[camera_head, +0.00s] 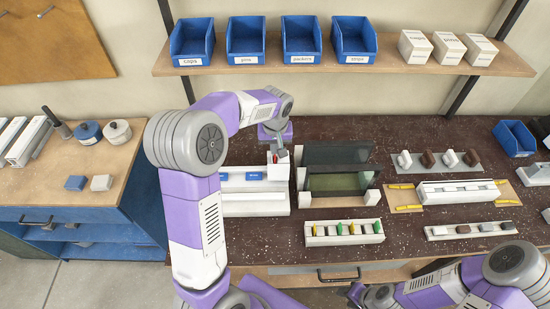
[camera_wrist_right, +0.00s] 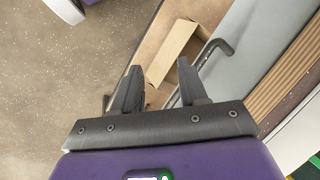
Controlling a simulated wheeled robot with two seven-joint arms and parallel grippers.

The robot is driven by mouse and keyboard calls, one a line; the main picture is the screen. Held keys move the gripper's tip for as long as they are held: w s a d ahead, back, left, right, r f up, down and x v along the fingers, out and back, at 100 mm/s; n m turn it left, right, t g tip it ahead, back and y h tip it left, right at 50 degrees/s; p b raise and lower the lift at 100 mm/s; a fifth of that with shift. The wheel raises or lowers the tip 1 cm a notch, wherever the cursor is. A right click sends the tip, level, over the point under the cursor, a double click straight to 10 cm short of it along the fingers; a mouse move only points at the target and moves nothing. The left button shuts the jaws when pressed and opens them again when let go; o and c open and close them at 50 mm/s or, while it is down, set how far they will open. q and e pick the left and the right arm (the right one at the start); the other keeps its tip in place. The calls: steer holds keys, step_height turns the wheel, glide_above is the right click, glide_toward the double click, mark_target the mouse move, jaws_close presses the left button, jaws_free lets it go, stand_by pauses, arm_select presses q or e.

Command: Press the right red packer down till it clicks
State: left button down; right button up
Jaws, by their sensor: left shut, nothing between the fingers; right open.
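A small red part (camera_head: 270,157) shows right at the tip of my left gripper (camera_head: 275,153), at the right end of the white profile (camera_head: 240,186) on the bench. The gripper points down and is shut with nothing between its fingers; its fingertips are partly hidden, and I cannot tell whether they touch the red part. Two blue pieces (camera_head: 254,176) sit along the same profile, left of the gripper. A second red packer cannot be made out; my left arm hides part of this area. My right gripper (camera_wrist_right: 160,92) is open and empty, above the floor beside a drawer front.
Dark glass panes (camera_head: 338,184) stand in white holders just right of the profile. A white rack (camera_head: 344,233) with coloured pieces lies in front. A clamp fixture (camera_head: 458,193) is further right. Blue bins (camera_head: 246,40) stand on the shelf behind. A drawer handle (camera_wrist_right: 212,47) is near my right gripper.

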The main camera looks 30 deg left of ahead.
arm_select(q)
steer(key=shift+r+p, duration=2)
steer(key=shift+r, duration=0.95)
